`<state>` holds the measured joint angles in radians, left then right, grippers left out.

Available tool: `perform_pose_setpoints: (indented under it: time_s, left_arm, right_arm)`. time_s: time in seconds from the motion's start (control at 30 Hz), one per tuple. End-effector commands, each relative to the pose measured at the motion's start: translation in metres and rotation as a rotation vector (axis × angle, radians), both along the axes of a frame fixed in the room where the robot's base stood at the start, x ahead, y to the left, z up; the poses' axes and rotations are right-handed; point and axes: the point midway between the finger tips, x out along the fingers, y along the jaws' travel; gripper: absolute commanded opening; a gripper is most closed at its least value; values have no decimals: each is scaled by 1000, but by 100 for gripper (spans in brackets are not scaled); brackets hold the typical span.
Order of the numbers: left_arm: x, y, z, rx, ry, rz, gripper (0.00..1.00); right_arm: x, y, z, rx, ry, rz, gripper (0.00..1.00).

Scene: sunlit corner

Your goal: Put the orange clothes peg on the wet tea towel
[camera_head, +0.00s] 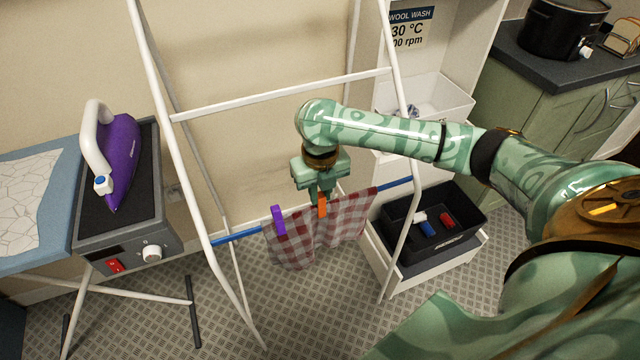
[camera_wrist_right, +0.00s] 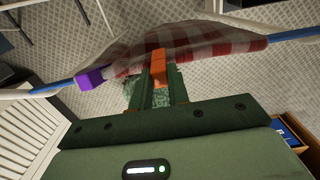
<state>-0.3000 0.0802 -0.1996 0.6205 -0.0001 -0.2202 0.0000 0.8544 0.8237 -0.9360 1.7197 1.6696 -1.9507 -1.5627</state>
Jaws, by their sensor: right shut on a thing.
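The red-and-white checked tea towel (camera_head: 345,218) hangs over the blue rail (camera_head: 236,237) of a white airer; it also shows in the right wrist view (camera_wrist_right: 225,42). A purple peg (camera_head: 279,220) sits on the towel at its left part. My right gripper (camera_head: 322,198) is above the rail, shut on the orange clothes peg (camera_head: 322,207). In the right wrist view the orange peg (camera_wrist_right: 159,66) is between the fingers, its far end against the towel's edge at the rail. I cannot tell whether its jaws grip the cloth. My left gripper is not in view.
The white airer frame (camera_head: 283,94) surrounds the rail. An ironing station (camera_head: 130,220) with a purple iron (camera_head: 120,155) stands at left. A black crate (camera_head: 455,245) with several pegs sits at right on a white shelf unit. A dark pot (camera_head: 560,28) stands on the counter.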

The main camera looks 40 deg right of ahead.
Motion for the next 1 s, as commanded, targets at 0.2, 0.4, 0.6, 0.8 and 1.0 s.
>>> perform_pose_setpoints:
  time_s: [0.2,0.4,0.6,0.8,1.0]
  left_arm:
    - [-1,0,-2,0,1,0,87]
    - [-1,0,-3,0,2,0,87]
    - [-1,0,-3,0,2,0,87]
    - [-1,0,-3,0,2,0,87]
    - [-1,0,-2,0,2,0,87]
  right_arm:
    - [0,0,-5,0,1,0,6]
    - [0,0,-9,1,2,0,6]
    - [-1,0,-9,0,2,1,6]
    - [-1,0,-9,0,2,0,42]
    - [0,0,-8,0,1,0,42]
